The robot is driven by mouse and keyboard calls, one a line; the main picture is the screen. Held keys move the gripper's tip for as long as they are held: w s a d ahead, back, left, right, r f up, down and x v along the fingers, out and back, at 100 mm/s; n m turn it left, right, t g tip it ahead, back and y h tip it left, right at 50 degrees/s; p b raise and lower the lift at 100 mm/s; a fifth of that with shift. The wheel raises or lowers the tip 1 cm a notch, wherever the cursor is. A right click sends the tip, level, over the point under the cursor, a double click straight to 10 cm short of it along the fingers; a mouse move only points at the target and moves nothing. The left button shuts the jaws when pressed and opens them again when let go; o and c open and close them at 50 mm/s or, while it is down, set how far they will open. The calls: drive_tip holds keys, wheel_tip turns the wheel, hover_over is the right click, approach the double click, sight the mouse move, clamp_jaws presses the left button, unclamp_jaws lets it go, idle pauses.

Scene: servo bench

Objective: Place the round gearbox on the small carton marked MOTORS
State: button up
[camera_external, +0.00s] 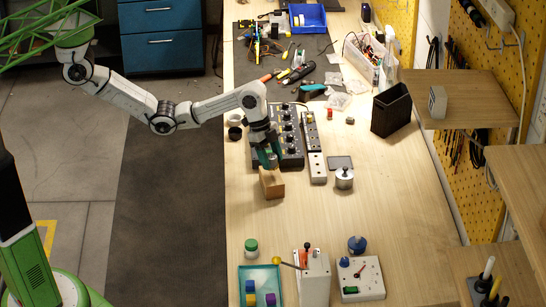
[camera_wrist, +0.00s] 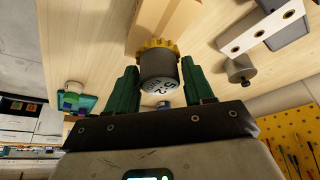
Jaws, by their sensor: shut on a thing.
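My gripper (camera_external: 268,160) has green fingers and points down over the bench. In the wrist view my gripper (camera_wrist: 160,85) is shut on the round gearbox (camera_wrist: 158,70), a dark grey can with a yellow toothed ring and pale printing on its near end. In the external view the fingers largely hide the gearbox. A small brown carton (camera_external: 272,186) stands just below the fingertips. The carton also shows in the wrist view (camera_wrist: 150,15), beyond the toothed ring. I cannot tell whether gearbox and carton touch. No MOTORS marking is readable.
A dark knobbed control box (camera_external: 291,140) stands close behind the carton. A grey block with holes (camera_external: 317,168) and a metal knobbed cylinder (camera_external: 344,178) stand to the right. A white box with levers (camera_external: 312,277) is in front. The bench between is clear.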

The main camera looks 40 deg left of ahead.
sight(272, 165)
drive_tip(key=shift+w+f+p, duration=0.1)
drive_tip(key=shift+f+p, duration=0.45)
drive_tip(key=shift+f, duration=1.1)
drive_tip(key=shift+f, duration=0.2)
drive_tip(key=o, duration=1.1)
drive_tip(key=shift+r, duration=0.1)
